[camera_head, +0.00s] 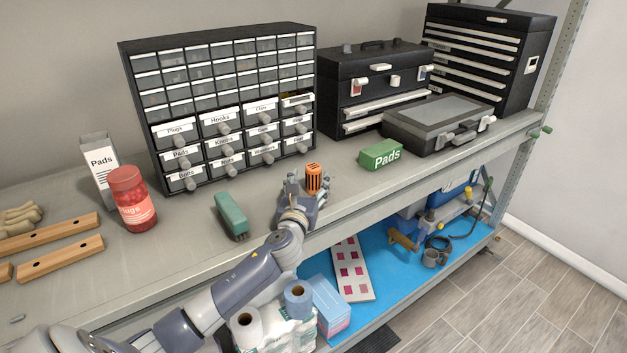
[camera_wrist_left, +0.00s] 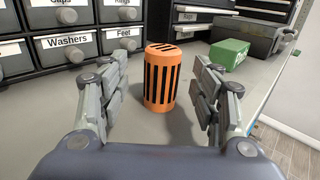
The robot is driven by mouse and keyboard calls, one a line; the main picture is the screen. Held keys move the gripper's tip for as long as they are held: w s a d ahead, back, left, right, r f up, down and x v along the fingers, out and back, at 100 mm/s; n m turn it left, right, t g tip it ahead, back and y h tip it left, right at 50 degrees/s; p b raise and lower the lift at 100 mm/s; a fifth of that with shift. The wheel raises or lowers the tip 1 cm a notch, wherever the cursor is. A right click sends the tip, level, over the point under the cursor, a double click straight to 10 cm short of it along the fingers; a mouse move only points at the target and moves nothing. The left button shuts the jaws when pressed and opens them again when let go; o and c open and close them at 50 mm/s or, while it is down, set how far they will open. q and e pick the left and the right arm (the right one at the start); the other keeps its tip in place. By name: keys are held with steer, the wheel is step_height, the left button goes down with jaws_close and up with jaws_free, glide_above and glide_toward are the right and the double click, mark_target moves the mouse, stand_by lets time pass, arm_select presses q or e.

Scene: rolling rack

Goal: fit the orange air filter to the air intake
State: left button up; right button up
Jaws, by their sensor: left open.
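The orange air filter (camera_head: 313,177), a cylinder with black slots, stands upright on the upper shelf, in front of the small-drawer cabinet. My left gripper (camera_head: 307,190) is open around it, one finger on each side. In the left wrist view the filter (camera_wrist_left: 161,80) stands between the open fingers of the left gripper (camera_wrist_left: 161,92), with visible gaps on both sides. A blue and grey machine (camera_head: 461,195) sits on the lower shelf at the right; I cannot make out for certain an air intake on it. My right gripper is not in view.
A drawer cabinet (camera_head: 225,100) stands behind. The lower shelf (camera_head: 398,278) has bare blue surface at its middle.

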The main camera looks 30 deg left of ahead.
mark_target(313, 173)
arm_select(q)
steer(key=x, duration=0.4)
steer(key=shift+d+p, duration=0.15)
steer(key=shift+p, duration=0.15)
steer(key=shift+w, duration=0.4)
steer(key=c, duration=1.2)
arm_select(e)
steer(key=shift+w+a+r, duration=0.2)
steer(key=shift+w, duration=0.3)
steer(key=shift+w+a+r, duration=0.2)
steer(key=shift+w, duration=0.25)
